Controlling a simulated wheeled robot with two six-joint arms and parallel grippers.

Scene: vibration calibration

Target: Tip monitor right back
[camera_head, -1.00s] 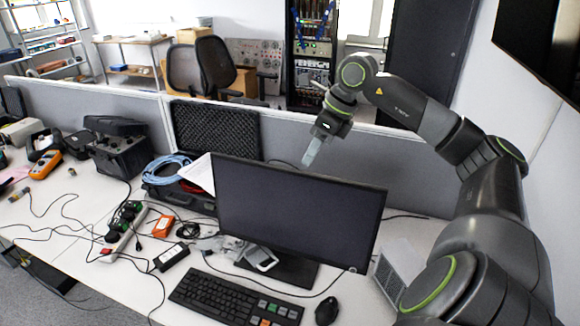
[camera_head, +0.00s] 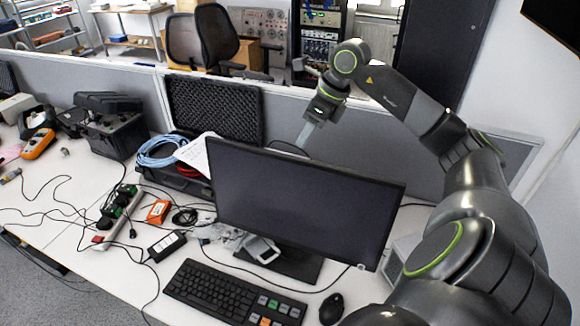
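The black monitor (camera_head: 300,205) stands on its base (camera_head: 281,262) on the white desk, screen facing me, its right side lower in the picture than its left. My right arm reaches over from the right. My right gripper (camera_head: 304,136) points down just behind the monitor's top edge, around the middle of it. Its fingertips are near the edge; I cannot tell whether they touch it. Only one light finger shows clearly, so its opening cannot be told. My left gripper is not in view.
A keyboard (camera_head: 232,293) and mouse (camera_head: 331,308) lie in front of the monitor. An open black foam-lined case (camera_head: 214,108) with blue cable (camera_head: 163,151) is behind left. Cables and a power strip (camera_head: 118,220) cover the left desk. A grey partition (camera_head: 385,150) runs behind.

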